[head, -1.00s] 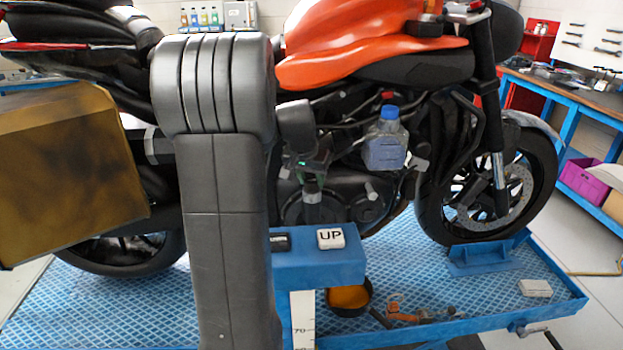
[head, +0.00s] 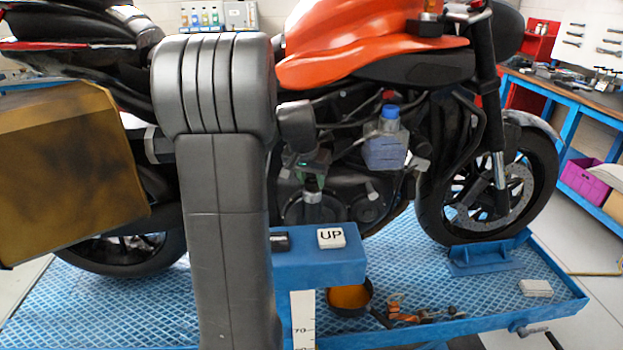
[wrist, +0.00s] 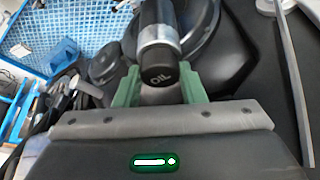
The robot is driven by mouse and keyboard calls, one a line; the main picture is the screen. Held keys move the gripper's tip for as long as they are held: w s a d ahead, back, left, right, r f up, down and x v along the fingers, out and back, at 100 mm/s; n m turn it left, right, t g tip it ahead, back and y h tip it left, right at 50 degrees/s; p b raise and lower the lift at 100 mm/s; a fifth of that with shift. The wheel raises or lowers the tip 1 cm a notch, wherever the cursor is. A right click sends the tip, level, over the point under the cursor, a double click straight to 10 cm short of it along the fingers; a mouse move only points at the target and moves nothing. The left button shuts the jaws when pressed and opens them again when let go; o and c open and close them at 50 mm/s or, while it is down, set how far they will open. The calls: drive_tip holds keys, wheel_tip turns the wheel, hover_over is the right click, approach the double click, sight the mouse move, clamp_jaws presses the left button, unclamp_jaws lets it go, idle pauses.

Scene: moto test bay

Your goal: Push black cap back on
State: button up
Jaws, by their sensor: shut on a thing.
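The black cap (wrist: 158,76) carries the word OIL on its top. It sits at the end of a silver filler neck (wrist: 156,36), in line with it. I cannot tell whether the cap is fully seated. My gripper (wrist: 161,88) is shut on the cap, one green finger on each side. In the head view my gripper (head: 309,170) is beside the engine, above the silver neck (head: 312,197); the cap is small and dark there. My own arm hides part of the motorcycle's middle.
The orange motorcycle (head: 375,62) stands on a blue lift platform (head: 100,290). A blue-capped bottle (head: 386,150) is to the right of my gripper. A blue post with an UP button (head: 330,238) stands in front. Below are an orange-filled pan (head: 350,298) and loose parts.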

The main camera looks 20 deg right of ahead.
sight(311, 182)
drive_tip(key=shift+f, duration=0.15)
idle(0.8)
drive_tip(key=o, duration=1.5)
drive_tip(key=shift+r+p, duration=2.45)
drive_tip(key=shift+r, duration=1)
